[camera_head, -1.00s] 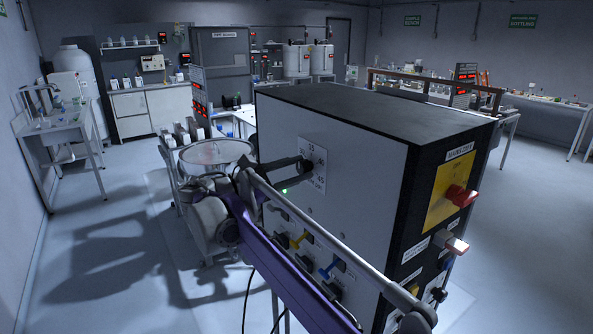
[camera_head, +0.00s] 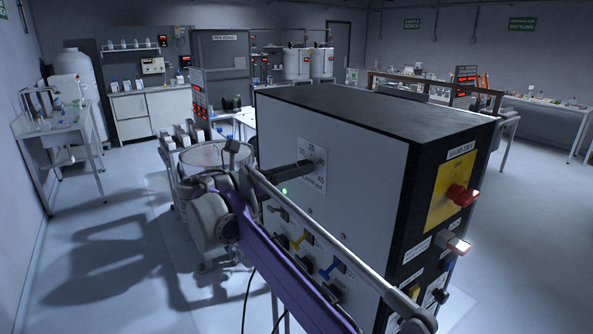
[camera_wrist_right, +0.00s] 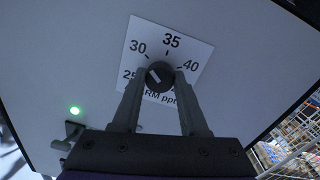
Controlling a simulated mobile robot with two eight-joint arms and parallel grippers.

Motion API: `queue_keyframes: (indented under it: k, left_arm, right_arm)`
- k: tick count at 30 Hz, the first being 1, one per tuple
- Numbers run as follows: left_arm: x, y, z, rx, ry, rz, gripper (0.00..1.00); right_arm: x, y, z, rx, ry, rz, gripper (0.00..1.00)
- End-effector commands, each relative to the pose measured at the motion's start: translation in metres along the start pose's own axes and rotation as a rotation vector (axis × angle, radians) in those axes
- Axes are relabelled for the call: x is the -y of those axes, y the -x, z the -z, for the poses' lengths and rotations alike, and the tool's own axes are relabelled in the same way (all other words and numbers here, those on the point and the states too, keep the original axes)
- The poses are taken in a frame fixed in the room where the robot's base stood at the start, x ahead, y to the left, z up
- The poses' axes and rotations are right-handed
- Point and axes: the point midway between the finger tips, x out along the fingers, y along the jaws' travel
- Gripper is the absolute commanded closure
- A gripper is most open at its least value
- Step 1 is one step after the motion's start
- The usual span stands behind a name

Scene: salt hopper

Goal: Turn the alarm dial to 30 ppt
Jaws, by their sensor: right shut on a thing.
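The alarm dial is a small dark round knob (camera_wrist_right: 160,77) on a white scale plate (camera_wrist_right: 196,52) marked 25, 30, 35 and 40 in the right wrist view. A white line on the knob points up and left, on the 25–30 side; its exact reading is unclear. My right gripper (camera_wrist_right: 160,74) is shut on the knob, one finger on each side. In the head view the plate (camera_head: 318,156) is on the white front panel, and my right gripper (camera_head: 307,174) reaches it from the left, hiding the knob. My left gripper is not in view.
A red switch (camera_head: 461,196) is on the cabinet's side. A round drum (camera_head: 213,157) stands behind the arm.

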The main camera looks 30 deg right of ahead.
Motion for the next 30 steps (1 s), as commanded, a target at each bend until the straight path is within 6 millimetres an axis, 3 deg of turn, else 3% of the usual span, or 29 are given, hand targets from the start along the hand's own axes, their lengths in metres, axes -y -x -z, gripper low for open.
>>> queue_keyframes:
  k: [9,24,25,30]
  left_arm:
    - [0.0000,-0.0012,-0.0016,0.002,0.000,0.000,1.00]
    - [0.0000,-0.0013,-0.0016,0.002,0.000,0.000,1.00]
    - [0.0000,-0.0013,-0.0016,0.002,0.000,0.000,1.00]
    - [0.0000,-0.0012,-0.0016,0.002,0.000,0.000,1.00]
  right_arm:
    - [-0.0004,0.0002,0.0006,-0.004,0.107,-0.002,1.00]
    - [-0.0003,0.0002,0.0004,-0.004,0.123,-0.002,1.00]
    - [-0.0003,0.0002,0.0004,-0.004,0.123,-0.002,0.53]
    - [-0.0002,0.0002,0.0002,-0.004,0.123,-0.002,0.27]
